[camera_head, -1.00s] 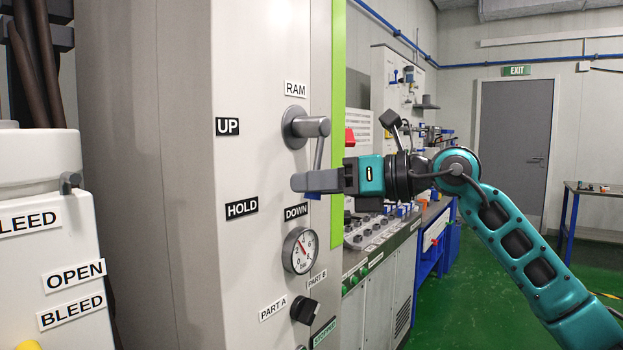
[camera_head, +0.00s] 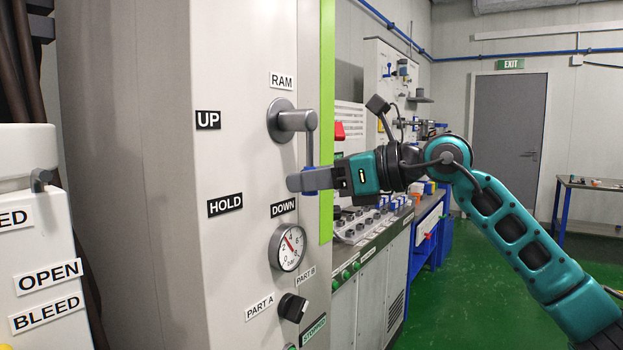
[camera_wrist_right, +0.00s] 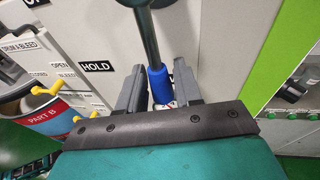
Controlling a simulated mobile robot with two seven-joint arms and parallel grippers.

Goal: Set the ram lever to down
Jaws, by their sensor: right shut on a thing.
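The ram lever has a grey round hub (camera_head: 284,120) below the RAM label on the pale cabinet. Its thin rod (camera_head: 310,150) hangs almost straight down to a blue grip (camera_head: 309,180). The DOWN label (camera_head: 283,208) is just below and left of the grip. The UP label (camera_head: 208,120) and HOLD label (camera_head: 225,205) are farther left. My right gripper (camera_head: 300,181) is shut on the blue grip. In the right wrist view the blue grip (camera_wrist_right: 160,84) stands between the two grey fingers. My left gripper is not in view.
A pressure gauge (camera_head: 288,247) and a black knob (camera_head: 293,307) sit on the panel below the gripper. A white container (camera_head: 40,240) with OPEN and BLEED labels stands at left.

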